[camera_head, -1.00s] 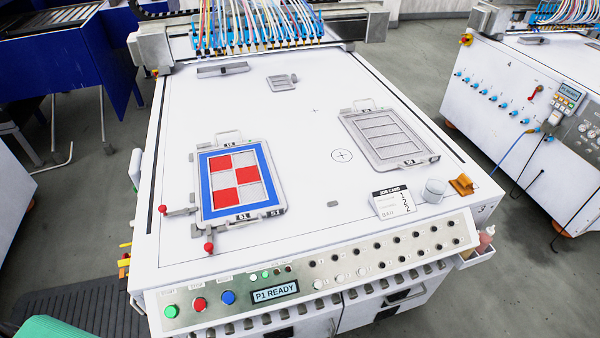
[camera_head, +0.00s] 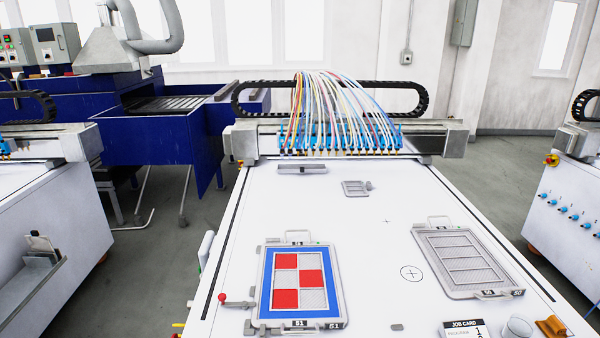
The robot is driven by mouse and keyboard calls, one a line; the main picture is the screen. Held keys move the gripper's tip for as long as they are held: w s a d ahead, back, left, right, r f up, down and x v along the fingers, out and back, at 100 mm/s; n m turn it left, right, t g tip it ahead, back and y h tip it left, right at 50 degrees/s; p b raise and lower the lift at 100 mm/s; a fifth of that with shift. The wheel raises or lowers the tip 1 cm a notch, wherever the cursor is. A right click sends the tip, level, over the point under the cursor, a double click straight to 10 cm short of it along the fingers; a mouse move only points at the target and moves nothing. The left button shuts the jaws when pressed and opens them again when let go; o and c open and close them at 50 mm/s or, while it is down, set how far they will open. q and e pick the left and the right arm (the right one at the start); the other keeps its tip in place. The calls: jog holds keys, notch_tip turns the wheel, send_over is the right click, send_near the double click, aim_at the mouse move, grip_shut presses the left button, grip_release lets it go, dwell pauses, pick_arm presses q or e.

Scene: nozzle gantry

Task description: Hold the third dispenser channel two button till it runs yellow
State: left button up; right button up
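The white nozzle machine's table (camera_head: 370,220) fills the lower middle and right of the head view. Its gantry (camera_head: 440,138) crosses the back, with a row of blue nozzles (camera_head: 340,136) and many coloured tubes (camera_head: 340,95) looping above. The nozzles are too small to tell which is channel two. The front panel with its buttons and display is outside this view. No fluid is visibly running. Neither of my grippers is in view.
A blue-framed tray (camera_head: 266,309) with red and grey cells lies at the left; an empty grey tray (camera_head: 465,259) lies at the right. A job card (camera_head: 459,329), clear cup (camera_head: 519,326) and orange-brown block (camera_head: 551,326) sit at the lower right.

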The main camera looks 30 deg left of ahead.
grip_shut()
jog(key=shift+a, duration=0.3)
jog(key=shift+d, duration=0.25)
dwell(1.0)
